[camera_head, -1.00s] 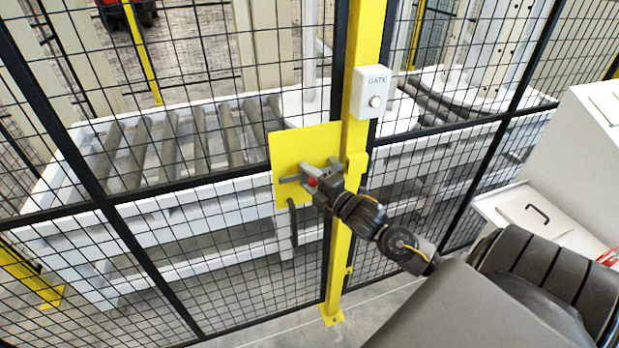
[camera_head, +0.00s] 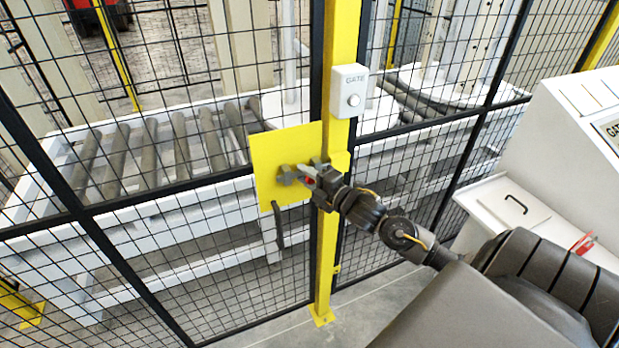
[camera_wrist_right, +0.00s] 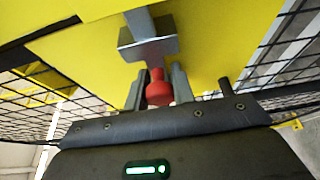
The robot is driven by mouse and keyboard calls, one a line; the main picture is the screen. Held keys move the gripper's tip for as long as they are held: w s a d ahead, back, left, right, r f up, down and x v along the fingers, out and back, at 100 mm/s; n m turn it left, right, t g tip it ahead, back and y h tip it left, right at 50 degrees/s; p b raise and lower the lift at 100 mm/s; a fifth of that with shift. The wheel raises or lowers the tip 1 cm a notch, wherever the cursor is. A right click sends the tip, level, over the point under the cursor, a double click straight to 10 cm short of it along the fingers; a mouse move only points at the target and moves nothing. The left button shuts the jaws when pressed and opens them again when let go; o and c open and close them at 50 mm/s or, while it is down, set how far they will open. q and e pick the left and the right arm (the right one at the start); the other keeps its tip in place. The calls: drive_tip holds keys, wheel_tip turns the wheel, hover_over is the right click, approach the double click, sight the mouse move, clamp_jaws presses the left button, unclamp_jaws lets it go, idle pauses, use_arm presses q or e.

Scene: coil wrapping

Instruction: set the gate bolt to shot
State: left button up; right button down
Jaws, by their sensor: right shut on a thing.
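The gate bolt is a grey sliding bar with a red knob (camera_head: 310,181), on a yellow plate (camera_head: 265,150) on the mesh gate. A grey guide block (camera_head: 287,176) shows on the plate left of the knob. My right gripper (camera_head: 313,176) is at the plate's right edge, beside the yellow post (camera_head: 324,260). In the right wrist view its fingers (camera_wrist_right: 158,92) are shut on the red knob (camera_wrist_right: 158,90), just below a grey metal block (camera_wrist_right: 148,38). The bolt's tip is hidden, so I cannot tell if it is in the post. My left gripper is not in view.
A white GATE button box (camera_head: 350,92) is on the post above the bolt. A dark gate handle (camera_head: 278,224) hangs below the plate. A roller conveyor (camera_head: 150,160) stands behind the mesh. A white cabinet (camera_head: 565,150) stands at right.

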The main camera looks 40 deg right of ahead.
drive_tip(key=shift+d, duration=0.1)
drive_tip(key=c, duration=1.6)
unclamp_jaws()
drive_tip(key=o, duration=0.4)
drive_tip(key=shift+d, duration=0.15)
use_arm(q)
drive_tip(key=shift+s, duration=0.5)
use_arm(e)
drive_tip(key=shift+s+f, duration=0.1)
drive_tip(key=shift+s, duration=0.1)
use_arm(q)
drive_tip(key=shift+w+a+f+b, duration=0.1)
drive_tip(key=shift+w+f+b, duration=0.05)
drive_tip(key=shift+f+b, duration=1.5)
use_arm(e)
drive_tip(key=shift+s+d, duration=0.25)
drive_tip(key=shift+s, duration=1.45)
drive_tip(key=shift+s+d, duration=0.2)
drive_tip(key=shift+s, duration=1.55)
drive_tip(key=shift+s+d, duration=0.25)
drive_tip(key=shift+s, duration=1.45)
